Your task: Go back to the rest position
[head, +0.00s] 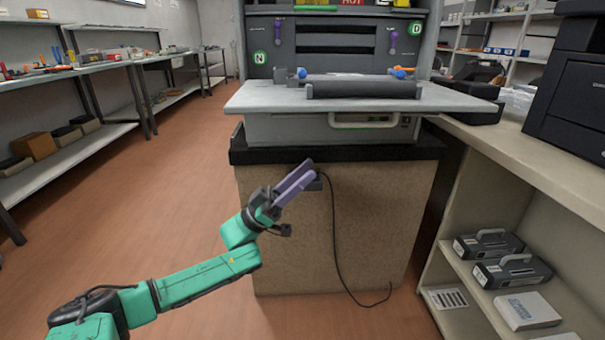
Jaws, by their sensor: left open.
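My left gripper (299,183) is at the end of the green arm that comes in from the lower left. Its purple fingers point up and to the right, in front of the tan cabinet under the printer. It holds nothing that I can see. A dark toner cartridge (363,90) lies across the printer's lowered grey tray (262,97), above and apart from the gripper. The printer's opening (336,38) has a green N label at left and a green D label at right. My right gripper is not in view.
The tan cabinet (330,225) stands close behind my left gripper, with a black cable hanging on its front. A right-hand shelf holds dark cartridges (513,272) and a white box (527,311). A black machine (575,95) stands on the right counter. The floor at left (165,195) is clear.

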